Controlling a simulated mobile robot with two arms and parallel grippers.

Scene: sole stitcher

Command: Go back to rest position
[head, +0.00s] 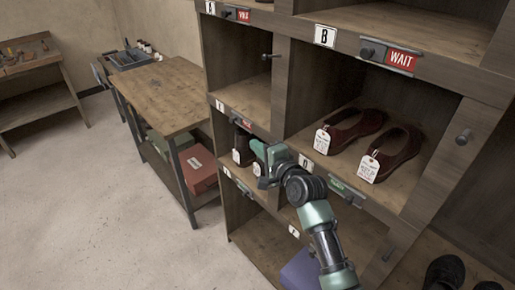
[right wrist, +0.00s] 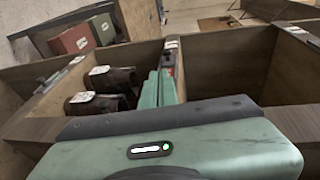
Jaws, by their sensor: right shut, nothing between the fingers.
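My right gripper (head: 259,163) is shut and empty at the front of the shelf unit (head: 318,45). It is at the middle row, close to the post between two compartments. In the right wrist view its green fingers (right wrist: 158,88) lie together, with nothing between them. A pair of dark shoes (head: 241,147) with white tags sits in the compartment beside the gripper, partly hidden by it. The pair also shows in the right wrist view (right wrist: 112,78), left of the fingers. My left gripper is not in view.
Maroon tagged shoes (head: 350,130) stand in the compartment under the red WAIT sign (head: 403,60). Knobs (head: 464,137) stick out from the unit. A wooden table (head: 165,92) stands to the left, with a red box (head: 199,170) below. The floor (head: 90,215) at left is clear.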

